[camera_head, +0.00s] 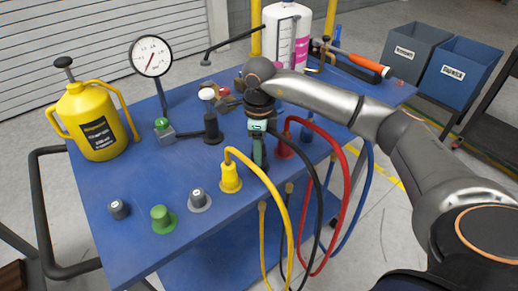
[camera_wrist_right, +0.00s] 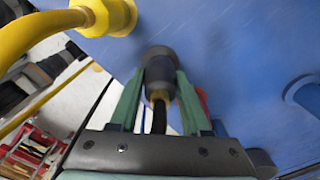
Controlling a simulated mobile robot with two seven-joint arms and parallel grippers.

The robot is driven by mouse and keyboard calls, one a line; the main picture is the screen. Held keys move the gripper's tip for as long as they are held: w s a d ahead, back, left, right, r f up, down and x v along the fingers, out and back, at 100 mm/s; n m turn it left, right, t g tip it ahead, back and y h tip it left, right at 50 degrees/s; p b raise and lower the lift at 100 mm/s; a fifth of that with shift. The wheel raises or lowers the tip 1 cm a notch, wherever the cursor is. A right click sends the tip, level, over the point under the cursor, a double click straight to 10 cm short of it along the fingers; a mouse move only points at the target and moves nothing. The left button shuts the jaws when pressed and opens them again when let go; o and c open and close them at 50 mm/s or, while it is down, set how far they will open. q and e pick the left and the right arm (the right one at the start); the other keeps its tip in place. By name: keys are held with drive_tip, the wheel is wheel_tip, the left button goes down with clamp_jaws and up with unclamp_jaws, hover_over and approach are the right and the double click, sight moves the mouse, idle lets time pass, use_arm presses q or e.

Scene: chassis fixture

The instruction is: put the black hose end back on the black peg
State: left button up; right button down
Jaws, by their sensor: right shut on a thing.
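My right gripper (camera_head: 259,164) points down over the blue table, between the yellow and red hose ends. In the wrist view its green fingers (camera_wrist_right: 158,88) are shut on the black hose end (camera_wrist_right: 158,68), a dark, flared fitting. The black hose (camera_head: 318,190) loops from the gripper down past the table's front edge. The black peg cannot be told apart under the gripper, and I cannot tell whether the hose end touches it. My left gripper is not in view.
The yellow hose end (camera_head: 230,179) and red hose end (camera_head: 284,149) stand close on either side. A black fitting (camera_head: 212,130) stands behind left. Grey and green knobs (camera_head: 163,219) line the front left. A gauge (camera_head: 151,56) and yellow can (camera_head: 97,122) stand farther back.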

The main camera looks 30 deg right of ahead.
drive_tip(key=shift+f+b, duration=0.35)
drive_tip(key=shift+f, duration=0.25)
idle(0.3)
drive_tip(key=shift+c, duration=1.4)
unclamp_jaws()
drive_tip(key=shift+r, duration=0.15)
wheel_tip(320, 180, up, 6)
drive_tip(key=p, duration=0.4)
